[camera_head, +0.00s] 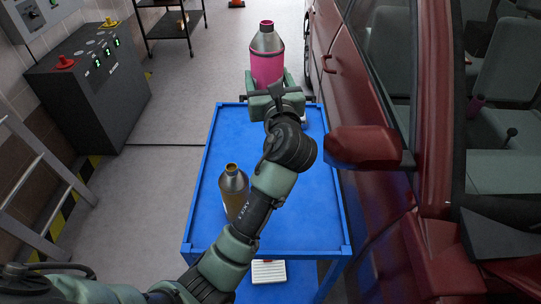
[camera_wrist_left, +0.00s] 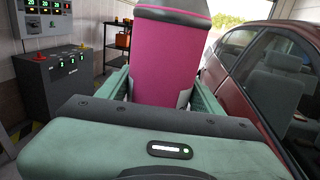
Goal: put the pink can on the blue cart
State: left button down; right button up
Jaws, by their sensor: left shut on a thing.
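The pink can (camera_head: 267,66) has a silver, cone-shaped upper part and stands roughly upright in my left gripper (camera_head: 268,84). That gripper is shut on its lower body, at the far end of the blue cart (camera_head: 208,208). In the left wrist view the can (camera_wrist_left: 165,60) fills the space between the fingers (camera_wrist_left: 160,92). The can's base is hidden by the gripper, so I cannot tell whether it touches anything. My left arm reaches over the cart's top from the front. My right gripper is not in view.
A silver and gold bottle (camera_head: 234,190) stands on the cart's top beside my arm. A dark red car (camera_head: 390,200) with its mirror (camera_head: 362,147) borders the cart on the right. A grey control cabinet (camera_head: 92,85) and a ladder (camera_head: 30,180) stand left. The cart's far left top is clear.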

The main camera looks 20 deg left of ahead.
pick_arm(q)
jog(key=f+b, duration=0.1)
jog(key=f, duration=0.1)
jog(key=s+f+b, duration=0.1)
jog(key=f+b, duration=0.1)
jog(key=shift+w+f+b, duration=0.1)
jog(key=shift+f+b, duration=0.25)
jog(key=shift+b, duration=0.2)
jog(key=shift+w+f+b, duration=0.1)
jog(key=shift+f+b, duration=0.55)
jog(key=shift+f, duration=0.1)
jog(key=shift+w+f+b, duration=0.1)
jog(key=shift+f+b, duration=0.2)
jog(key=shift+f, duration=0.2)
jog(key=shift+f+b, duration=2)
jog(key=shift+f, duration=7.8)
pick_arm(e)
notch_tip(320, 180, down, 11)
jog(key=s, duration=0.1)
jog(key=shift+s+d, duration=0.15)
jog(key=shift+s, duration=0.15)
pick_arm(q)
jog(key=shift+f, duration=0.1)
